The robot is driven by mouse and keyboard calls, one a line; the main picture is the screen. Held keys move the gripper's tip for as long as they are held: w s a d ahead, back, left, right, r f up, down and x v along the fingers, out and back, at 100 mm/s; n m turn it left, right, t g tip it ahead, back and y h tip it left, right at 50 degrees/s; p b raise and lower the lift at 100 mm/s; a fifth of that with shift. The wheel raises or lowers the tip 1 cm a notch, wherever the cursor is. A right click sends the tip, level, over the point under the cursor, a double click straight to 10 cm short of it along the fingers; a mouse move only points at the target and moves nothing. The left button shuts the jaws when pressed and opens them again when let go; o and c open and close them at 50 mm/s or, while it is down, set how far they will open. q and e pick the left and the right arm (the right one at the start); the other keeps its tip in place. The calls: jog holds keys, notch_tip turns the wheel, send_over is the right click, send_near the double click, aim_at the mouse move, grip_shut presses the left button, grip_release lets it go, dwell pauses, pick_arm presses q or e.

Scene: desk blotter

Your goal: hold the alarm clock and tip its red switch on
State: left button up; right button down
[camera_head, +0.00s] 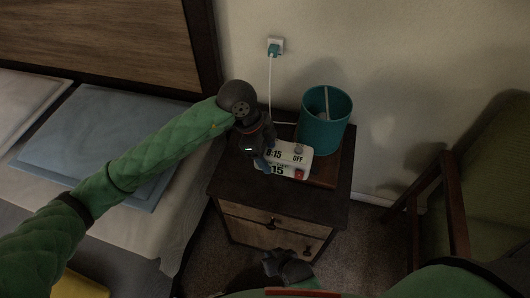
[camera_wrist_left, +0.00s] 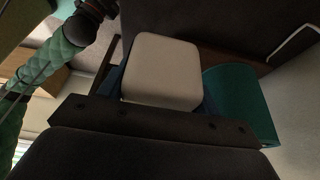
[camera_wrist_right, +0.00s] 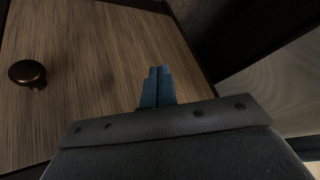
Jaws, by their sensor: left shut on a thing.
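The white alarm clock (camera_head: 290,163) sits on the nightstand, its display reading "OFF" at the right. Its red switch (camera_head: 299,174) is at the clock's lower right corner. My left gripper (camera_head: 264,162) is shut on the left part of the clock and hides some of that side. In the left wrist view the clock's plain pale face (camera_wrist_left: 160,70) lies between the blue fingers, and the switch is not seen. My right gripper (camera_head: 287,268) is low in front of the drawers, away from the clock. In the right wrist view its blue fingertips (camera_wrist_right: 157,88) are together and empty.
A teal bin (camera_head: 326,122) stands behind the clock on the nightstand (camera_head: 230,181). A plug (camera_head: 274,48) with a white cord is on the wall. A drawer knob (camera_wrist_right: 27,73) is near my right gripper. A bed is at left, a green chair (camera_head: 490,180) at right.

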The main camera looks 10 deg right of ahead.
pick_arm(q)
jog(key=shift+w+a+f+b, duration=0.7)
jog(key=shift+w+a+f, duration=0.2)
jog(key=shift+a+f, duration=0.85)
jog(key=shift+w+a+f+b, duration=0.7)
jog(key=shift+w+a+f, duration=0.15)
jog(key=shift+a+f, duration=0.95)
jog(key=shift+w+a+f+b, duration=0.7)
jog(key=shift+w+a+f, duration=0.2)
jog(key=shift+a+f, duration=0.85)
jog(key=shift+d+f, duration=0.1)
jog(key=shift+f, duration=0.15)
dwell(1.4)
